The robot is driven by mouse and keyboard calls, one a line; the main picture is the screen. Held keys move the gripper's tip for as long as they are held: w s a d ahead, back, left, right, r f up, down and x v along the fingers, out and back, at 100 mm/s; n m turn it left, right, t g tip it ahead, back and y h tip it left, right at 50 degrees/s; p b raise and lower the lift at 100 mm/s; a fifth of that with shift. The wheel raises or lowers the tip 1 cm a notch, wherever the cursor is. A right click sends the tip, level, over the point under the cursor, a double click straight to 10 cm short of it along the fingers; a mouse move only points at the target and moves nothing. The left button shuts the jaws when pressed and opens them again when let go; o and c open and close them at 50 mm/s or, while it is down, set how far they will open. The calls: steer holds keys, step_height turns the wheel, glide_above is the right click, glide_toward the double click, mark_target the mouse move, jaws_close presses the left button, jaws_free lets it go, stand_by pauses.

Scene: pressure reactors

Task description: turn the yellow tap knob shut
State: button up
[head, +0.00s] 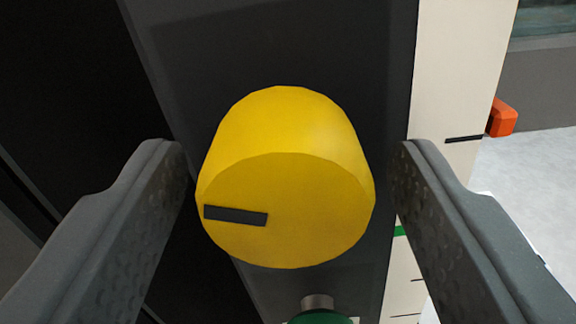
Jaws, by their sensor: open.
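The yellow tap knob (290,185) fills the middle of the head view, mounted on a dark panel (285,50). It is a round, tapered knob with a black marker bar (236,215) on its face, and the bar points left, tilted slightly. My gripper (285,165) is open, with one grey finger on each side of the knob. A narrow gap shows between the knob and each fingertip, so neither finger appears to touch it.
Below the knob is a green part (320,317) with a metal stem (317,302), cut off by the frame. A cream panel (455,90) with black marks stands to the right. An orange-red piece (503,118) sits beyond it, above a pale floor (540,175).

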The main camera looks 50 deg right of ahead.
steer(key=c, duration=1)
steer(key=shift+a, duration=0.3)
steer(key=shift+d, duration=0.15)
steer(key=shift+r, duration=0.1)
steer(key=m+b, duration=0.3)
steer(key=m, duration=0.3)
steer(key=shift+b, duration=0.35)
steer(key=m+b, duration=0.3)
steer(key=m, duration=0.1)
steer(key=shift+d+m+b, duration=0.1)
steer(key=shift+m+b, duration=1.05)
steer(key=shift+m, duration=0.75)
steer(key=shift+w, duration=0.1)
